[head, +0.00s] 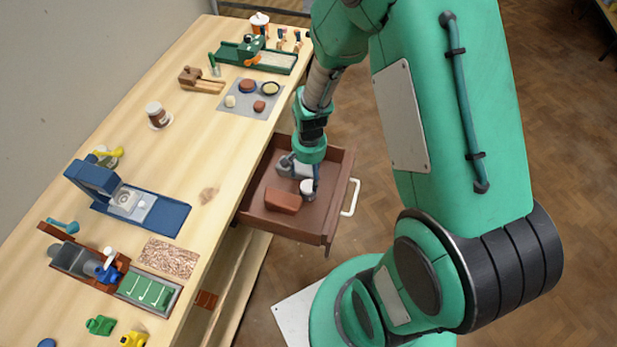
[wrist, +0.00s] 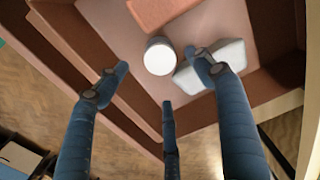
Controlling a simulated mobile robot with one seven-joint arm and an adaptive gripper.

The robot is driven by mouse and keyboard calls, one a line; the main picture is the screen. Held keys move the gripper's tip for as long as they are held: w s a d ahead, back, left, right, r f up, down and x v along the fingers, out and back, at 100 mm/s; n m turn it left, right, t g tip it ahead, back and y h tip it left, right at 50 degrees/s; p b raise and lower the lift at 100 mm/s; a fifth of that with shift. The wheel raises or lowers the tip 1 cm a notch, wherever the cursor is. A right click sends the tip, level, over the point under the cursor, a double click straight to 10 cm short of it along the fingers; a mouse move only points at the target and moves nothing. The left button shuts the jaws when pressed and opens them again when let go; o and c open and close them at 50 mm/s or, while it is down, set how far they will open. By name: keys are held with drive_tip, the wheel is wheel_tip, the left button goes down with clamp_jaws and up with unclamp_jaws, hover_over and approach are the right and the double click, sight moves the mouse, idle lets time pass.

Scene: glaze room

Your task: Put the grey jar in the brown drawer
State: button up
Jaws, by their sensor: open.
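The brown drawer (head: 282,228) is pulled open from the bench, and its wall also shows in the wrist view (wrist: 70,42). A small round jar (head: 307,188) with a white top stands upright inside it; its grey side barely shows. In the wrist view the jar's top (wrist: 160,57) lies between and beyond my spread fingers, on the drawer floor. My gripper (head: 315,180) points down over the drawer, open and empty; it also shows in the wrist view (wrist: 160,82). I see no finger closed on the jar.
Inside the drawer lie a reddish-brown block (head: 283,200) and a pale grey object (head: 291,166), close to the jar. The drawer's white handle (head: 351,198) sticks out to the right. The bench (head: 208,185) on the left holds several tools and small pots.

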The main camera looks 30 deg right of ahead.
drive_tip(key=shift+r, duration=0.3)
idle(0.5)
drive_tip(key=s+a+r+n+t, duration=0.1)
drive_tip(key=a+r+n, duration=0.1)
drive_tip(key=r, duration=1)
drive_tip(key=s+a+r+n+t, duration=0.1)
drive_tip(key=a+r+t, duration=0.1)
drive_tip(key=r, duration=1.1)
drive_tip(key=s+a+r+n+t, duration=0.2)
drive_tip(key=s+a+r+n, duration=0.1)
drive_tip(key=s+r, duration=1.1)
wheel_tip(320, 180, up, 2)
drive_tip(key=shift+s+n, duration=0.4)
drive_tip(key=shift+n, duration=0.1)
drive_tip(key=shift+o, duration=0.5)
